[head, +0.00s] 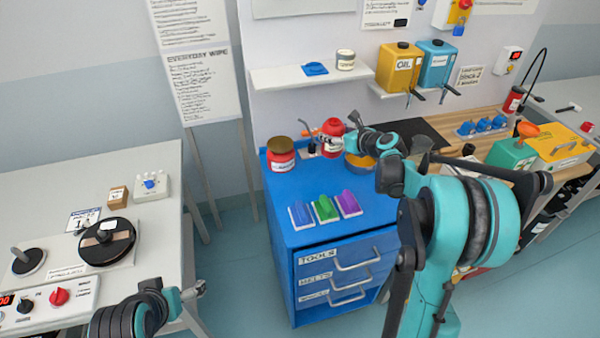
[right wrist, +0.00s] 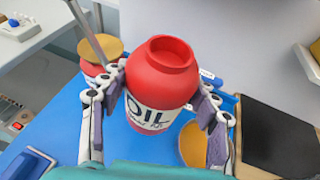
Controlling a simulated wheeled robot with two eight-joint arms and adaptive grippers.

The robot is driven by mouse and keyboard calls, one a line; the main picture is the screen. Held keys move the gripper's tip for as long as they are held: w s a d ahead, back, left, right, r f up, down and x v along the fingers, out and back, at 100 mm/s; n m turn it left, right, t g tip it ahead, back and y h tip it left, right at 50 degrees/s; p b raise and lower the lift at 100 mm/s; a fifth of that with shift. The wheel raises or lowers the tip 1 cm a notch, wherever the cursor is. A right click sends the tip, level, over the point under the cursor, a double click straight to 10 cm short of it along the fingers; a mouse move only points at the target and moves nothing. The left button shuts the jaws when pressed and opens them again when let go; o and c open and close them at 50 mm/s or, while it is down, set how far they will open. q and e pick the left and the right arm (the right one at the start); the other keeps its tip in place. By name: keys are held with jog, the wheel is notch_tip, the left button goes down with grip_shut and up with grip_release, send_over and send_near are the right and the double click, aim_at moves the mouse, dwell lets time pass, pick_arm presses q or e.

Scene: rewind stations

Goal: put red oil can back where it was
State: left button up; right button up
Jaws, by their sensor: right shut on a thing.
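The red oil can (head: 331,137) is at the back of the blue tool cabinet's top, with a white label. It fills the middle of the right wrist view (right wrist: 162,75), where "OIL" can be read. My right gripper (head: 345,133) is shut on it, one finger on each side; its fingers also show in the right wrist view (right wrist: 160,112). The can looks about upright; I cannot tell whether its base touches the surface. My left gripper (head: 192,291) shows only partly at the lower left, far from the can, and its fingers are unclear.
A red can with a brown lid (head: 281,154) stands left of the oil can. A yellow-orange bowl (right wrist: 192,143) is close on its right. Several coloured blocks (head: 325,208) lie along the cabinet front. A shelf with yellow and blue containers (head: 400,67) hangs above. A dark mat (right wrist: 275,135) lies right.

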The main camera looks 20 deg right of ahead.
jog(key=shift+s+a+f+b, duration=0.35)
jog(key=shift+a+f+b, duration=0.5)
jog(key=shift+a+f, duration=0.85)
jog(key=shift+s+a+f+b, duration=0.3)
jog(key=shift+a+f+b, duration=0.5)
jog(key=shift+a+f, duration=0.9)
jog(key=shift+s+a+f+b, duration=0.35)
jog(key=shift+a+f+b, duration=0.5)
jog(key=shift+a+f, duration=0.85)
jog(key=shift+f, duration=0.15)
jog(key=o, duration=1.5)
